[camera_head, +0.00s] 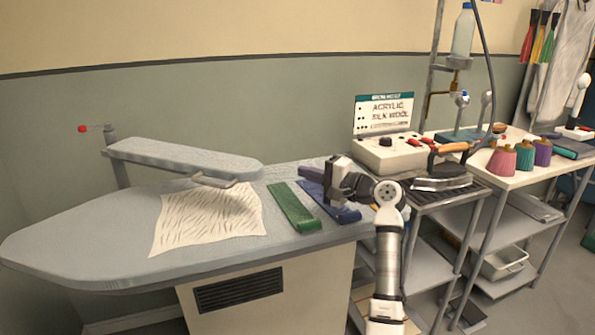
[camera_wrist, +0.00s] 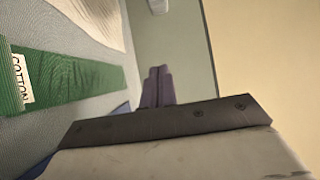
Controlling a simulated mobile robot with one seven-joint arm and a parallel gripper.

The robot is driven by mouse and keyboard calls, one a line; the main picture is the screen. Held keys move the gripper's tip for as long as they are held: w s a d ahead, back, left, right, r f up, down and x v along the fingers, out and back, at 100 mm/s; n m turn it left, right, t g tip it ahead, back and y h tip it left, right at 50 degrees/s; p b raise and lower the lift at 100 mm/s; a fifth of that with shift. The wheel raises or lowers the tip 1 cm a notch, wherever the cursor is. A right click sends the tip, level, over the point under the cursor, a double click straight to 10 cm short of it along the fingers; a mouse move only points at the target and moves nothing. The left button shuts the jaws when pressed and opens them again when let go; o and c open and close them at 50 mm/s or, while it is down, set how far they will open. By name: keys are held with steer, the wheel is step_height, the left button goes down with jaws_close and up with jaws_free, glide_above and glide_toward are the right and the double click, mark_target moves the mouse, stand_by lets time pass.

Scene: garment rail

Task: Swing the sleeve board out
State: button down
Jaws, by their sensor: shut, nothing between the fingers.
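The sleeve board (camera_head: 185,158) is a narrow grey padded board above the back of the large ironing board (camera_head: 60,240). Its left end is by an upright post (camera_head: 112,143) with a red-tipped lever (camera_head: 88,128). A pale bar-like handle (camera_head: 214,181) shows under its right end. My gripper (camera_head: 309,172) is to the right of the sleeve board, apart from it, above the green and blue cloths. Its purple-grey fingers (camera_wrist: 157,87) are together and empty in the wrist view.
A patterned cloth (camera_head: 208,218) lies below the sleeve board. A green cloth (camera_head: 293,206), labelled COTTON in the wrist view (camera_wrist: 65,82), and a blue cloth (camera_head: 345,213) lie to its right. The iron (camera_head: 442,178) and control box (camera_head: 390,153) stand further right.

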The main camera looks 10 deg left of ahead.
steer(key=a+p, duration=0.3)
steer(key=a, duration=0.6)
steer(key=shift+s+a, duration=0.3)
steer(key=shift+a, duration=0.05)
